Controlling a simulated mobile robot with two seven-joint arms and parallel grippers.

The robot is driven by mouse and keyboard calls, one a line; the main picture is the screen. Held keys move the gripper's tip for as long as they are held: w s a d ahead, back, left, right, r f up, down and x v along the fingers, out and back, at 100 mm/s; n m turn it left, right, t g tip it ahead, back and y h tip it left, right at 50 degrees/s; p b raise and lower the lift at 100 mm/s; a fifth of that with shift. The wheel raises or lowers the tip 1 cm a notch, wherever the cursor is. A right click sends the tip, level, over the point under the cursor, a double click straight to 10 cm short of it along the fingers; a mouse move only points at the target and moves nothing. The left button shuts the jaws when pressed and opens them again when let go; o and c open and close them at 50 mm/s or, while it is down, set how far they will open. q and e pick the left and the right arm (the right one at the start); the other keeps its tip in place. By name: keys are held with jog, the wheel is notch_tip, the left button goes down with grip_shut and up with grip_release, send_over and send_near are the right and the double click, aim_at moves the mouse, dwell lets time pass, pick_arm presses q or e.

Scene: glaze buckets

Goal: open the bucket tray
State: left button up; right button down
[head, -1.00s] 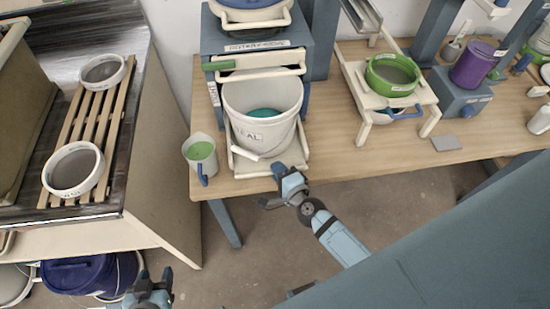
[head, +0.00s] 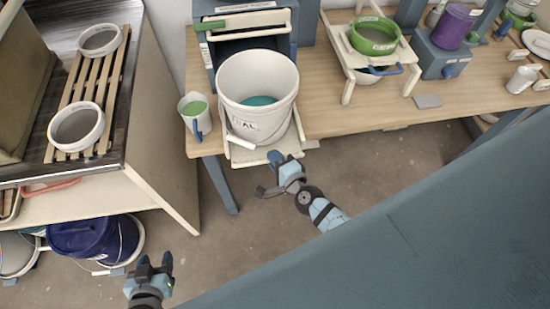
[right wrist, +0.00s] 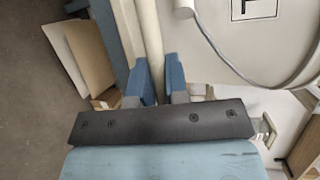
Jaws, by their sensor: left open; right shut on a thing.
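The cream bucket tray (head: 287,145) sticks out from the blue cabinet (head: 312,25), its front end past the table's front edge. A white bucket (head: 232,100) with teal glaze inside and a label stands on it. My right gripper (head: 276,160) is at the tray's front. In the right wrist view its fingers (right wrist: 160,80) are shut on a cream bar (right wrist: 150,45) of the tray, with part of the bucket (right wrist: 285,35) beside it. My left gripper (head: 154,266) is open and empty, low at the left, away from the tray.
A jug of green glaze (head: 196,112) stands just left of the tray. A green sieve (head: 374,38) sits on a cream stand to the right. A slatted rack with two sieves (head: 76,126) is on the left bench. Open floor lies before the table.

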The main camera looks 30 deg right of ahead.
jog(key=c, duration=1.1)
grip_release()
jog(key=shift+c, duration=0.2)
jog(key=b+v, duration=0.2)
jog(key=v, duration=1.1)
jog(key=shift+s, duration=0.35)
jog(key=shift+r, duration=0.15)
